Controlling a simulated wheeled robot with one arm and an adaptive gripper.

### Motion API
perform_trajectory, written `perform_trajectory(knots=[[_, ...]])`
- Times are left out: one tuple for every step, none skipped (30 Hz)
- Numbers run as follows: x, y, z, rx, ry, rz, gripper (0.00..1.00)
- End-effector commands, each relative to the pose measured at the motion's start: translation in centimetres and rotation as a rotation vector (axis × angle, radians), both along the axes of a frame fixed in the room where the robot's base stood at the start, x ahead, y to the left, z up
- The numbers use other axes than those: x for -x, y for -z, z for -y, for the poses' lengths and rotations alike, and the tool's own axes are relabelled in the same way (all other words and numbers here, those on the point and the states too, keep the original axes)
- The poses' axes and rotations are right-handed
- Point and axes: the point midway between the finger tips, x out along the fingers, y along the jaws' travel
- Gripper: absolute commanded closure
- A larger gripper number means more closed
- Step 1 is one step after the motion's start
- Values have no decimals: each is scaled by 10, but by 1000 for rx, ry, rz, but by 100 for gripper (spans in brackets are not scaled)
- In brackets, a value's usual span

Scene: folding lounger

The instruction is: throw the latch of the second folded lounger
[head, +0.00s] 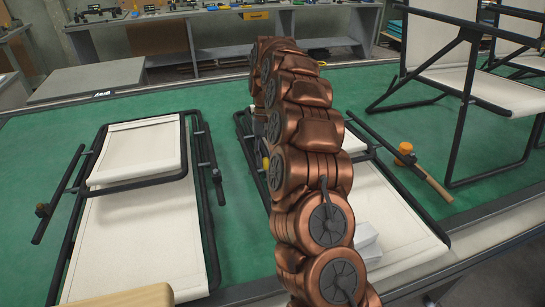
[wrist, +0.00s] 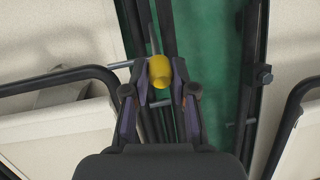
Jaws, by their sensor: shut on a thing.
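The second folded lounger (head: 385,225), cream fabric on a black tube frame, lies on the green surface, partly hidden behind my arm in the head view. In the wrist view, a yellow latch knob (wrist: 159,71) sits beside dark frame tubes. My gripper (wrist: 160,88) is shut on this knob, one finger at each side. In the head view a sliver of yellow (head: 265,162) shows at the lounger's left side; my arm hides most of the gripper there. A thin grey rod (wrist: 153,35) runs up from the knob.
Upright chairs (head: 440,60) stand at the right back. A workbench (head: 225,12) lines the back.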

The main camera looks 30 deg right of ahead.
Motion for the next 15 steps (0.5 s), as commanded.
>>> perform_trajectory(knots=[[-3, 2, -4, -5, -5, -6, 100], [-4, 2, -5, -6, -6, -11, 100], [-5, 3, -6, -7, -8, -15, 100], [-6, 3, -6, -7, -9, -18, 100], [-7, 3, -7, -7, -10, -21, 100], [-7, 3, -8, -8, -12, -25, 100], [-8, 3, -8, -9, -13, -28, 100], [-8, 3, -9, -9, -13, -31, 100], [-8, 4, -9, -10, -14, -33, 100], [-9, 4, -10, -10, -15, -35, 100], [-9, 4, -10, -11, -16, -36, 100], [-9, 4, -10, -11, -16, -36, 100], [-9, 4, -10, -11, -16, -37, 100], [-9, 4, -11, -12, -17, -37, 100], [-10, 5, -10, -11, -16, -37, 100]])
